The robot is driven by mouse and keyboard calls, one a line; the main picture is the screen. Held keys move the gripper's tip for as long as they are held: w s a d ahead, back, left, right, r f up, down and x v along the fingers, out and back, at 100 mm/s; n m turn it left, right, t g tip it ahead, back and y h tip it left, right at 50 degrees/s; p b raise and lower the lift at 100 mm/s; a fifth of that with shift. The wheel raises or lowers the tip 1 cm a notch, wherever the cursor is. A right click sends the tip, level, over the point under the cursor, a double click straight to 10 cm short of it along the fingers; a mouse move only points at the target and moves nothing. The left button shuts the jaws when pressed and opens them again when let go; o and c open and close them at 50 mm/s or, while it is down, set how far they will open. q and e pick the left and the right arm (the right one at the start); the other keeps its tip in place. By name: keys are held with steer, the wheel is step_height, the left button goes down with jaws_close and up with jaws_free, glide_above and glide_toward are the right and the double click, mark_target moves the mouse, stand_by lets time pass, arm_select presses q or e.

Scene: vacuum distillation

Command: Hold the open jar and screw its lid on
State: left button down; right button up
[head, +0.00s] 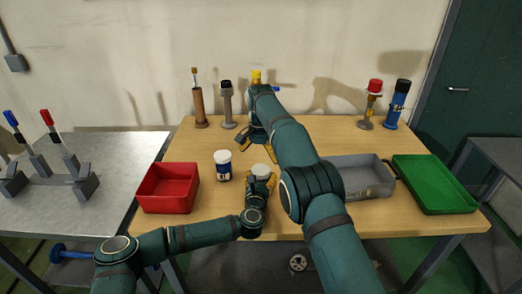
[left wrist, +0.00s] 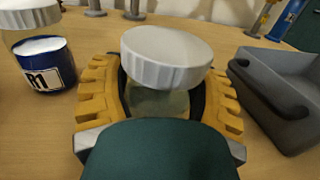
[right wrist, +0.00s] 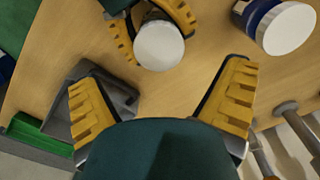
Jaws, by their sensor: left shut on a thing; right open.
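A clear jar (left wrist: 158,103) stands between the yellow fingers of my left gripper (head: 261,184), which is shut on it. A wide white ribbed lid (left wrist: 166,50) sits on the jar's mouth. I cannot tell how tightly it is seated. The same lid shows in the head view (head: 261,170) and from above in the right wrist view (right wrist: 159,46). My right gripper (right wrist: 162,77) is open and empty. In the head view it is behind the jar, partly hidden by its own arm.
A blue-labelled jar with a white lid (head: 223,172) stands just left of the held jar. A red bin (head: 168,207) is at left, a grey bin (head: 355,191) and green tray (head: 434,203) at right. Tools in stands, including a brown one (head: 199,105), line the back.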

mark_target(261, 169)
steer(key=n, duration=0.7)
steer(key=shift+r, duration=0.2)
steer(key=n, duration=0.7)
steer(key=shift+r+n, duration=0.25)
steer(key=shift+n, duration=0.05)
steer(key=n, duration=0.3)
steer(key=shift+r+n, duration=0.1)
steer(key=shift+n, duration=0.2)
steer(key=n, duration=0.3)
steer(key=shift+r+n, duration=0.1)
steer(key=shift+n, duration=0.2)
steer(key=n, duration=0.7)
steer(key=shift+d+r, duration=0.1)
steer(key=shift+r, duration=0.1)
steer(key=shift+f, duration=4)
steer(key=shift+c, duration=0.3)
